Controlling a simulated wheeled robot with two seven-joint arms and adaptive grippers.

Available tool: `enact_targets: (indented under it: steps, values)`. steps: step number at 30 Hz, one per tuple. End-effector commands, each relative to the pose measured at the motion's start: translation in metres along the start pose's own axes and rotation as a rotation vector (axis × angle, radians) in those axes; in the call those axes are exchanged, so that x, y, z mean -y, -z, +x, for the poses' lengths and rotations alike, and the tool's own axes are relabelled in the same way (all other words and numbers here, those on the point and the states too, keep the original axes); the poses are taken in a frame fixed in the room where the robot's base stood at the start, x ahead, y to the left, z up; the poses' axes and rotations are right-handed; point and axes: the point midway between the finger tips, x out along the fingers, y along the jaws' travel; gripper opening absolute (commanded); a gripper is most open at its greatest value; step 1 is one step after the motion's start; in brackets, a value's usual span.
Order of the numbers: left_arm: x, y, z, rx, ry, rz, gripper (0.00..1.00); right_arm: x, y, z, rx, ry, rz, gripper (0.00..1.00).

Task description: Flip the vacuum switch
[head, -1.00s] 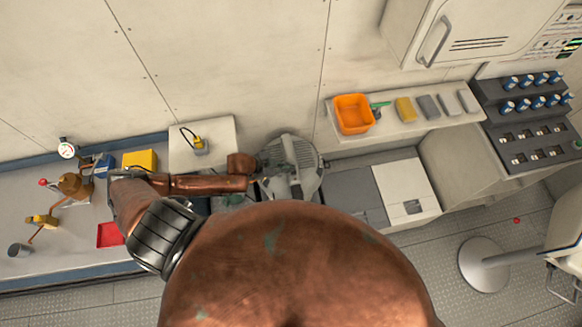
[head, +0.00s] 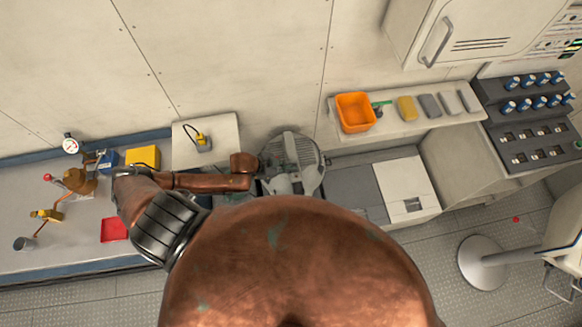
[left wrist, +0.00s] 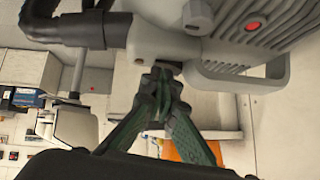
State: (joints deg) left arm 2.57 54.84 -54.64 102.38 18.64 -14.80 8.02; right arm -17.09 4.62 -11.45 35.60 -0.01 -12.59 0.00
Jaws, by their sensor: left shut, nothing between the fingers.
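The grey vacuum-like machine (head: 292,163) with a ribbed round top stands against the wall at centre in the head view. In the left wrist view its grey ribbed housing (left wrist: 225,45) fills the top, with a small red round button or switch (left wrist: 253,26) on it. My left gripper (left wrist: 160,76) has green fingers, shut and empty, with the tips just below the housing; I cannot tell whether they touch it. The red part lies up and to the right of the tips. In the head view my copper arm reaches to the machine and its fingertips are not clear. My right gripper is not in view.
An orange bin (head: 355,112) and several small blocks sit on the wall shelf (head: 400,132). A yellow device (head: 201,142) lies on a pale panel. Left of my arm, a bench holds a gauge (head: 70,145), a yellow box (head: 143,156) and a red tray (head: 114,230).

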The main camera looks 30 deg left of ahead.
Motion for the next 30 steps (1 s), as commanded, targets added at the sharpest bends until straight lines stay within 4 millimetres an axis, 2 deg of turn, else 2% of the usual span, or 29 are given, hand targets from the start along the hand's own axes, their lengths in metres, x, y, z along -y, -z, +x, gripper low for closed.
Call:
enact_targets:
  steps: [8,16,18,24,30]
  values:
    - [0.001,0.009,-0.008,-0.001,0.000,0.001,0.00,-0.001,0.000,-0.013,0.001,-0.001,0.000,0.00]
    - [0.000,0.034,-0.031,-0.001,-0.001,0.000,0.00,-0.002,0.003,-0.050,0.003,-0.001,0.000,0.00]
    - [-0.001,0.027,-0.045,0.002,-0.001,0.002,0.00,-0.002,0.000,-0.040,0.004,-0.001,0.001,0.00]
    - [-0.004,0.026,-0.088,0.004,-0.001,0.002,0.00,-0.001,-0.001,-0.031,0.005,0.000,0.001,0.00]
    - [-0.005,0.027,-0.117,0.002,-0.001,0.001,0.00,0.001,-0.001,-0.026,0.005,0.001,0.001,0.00]
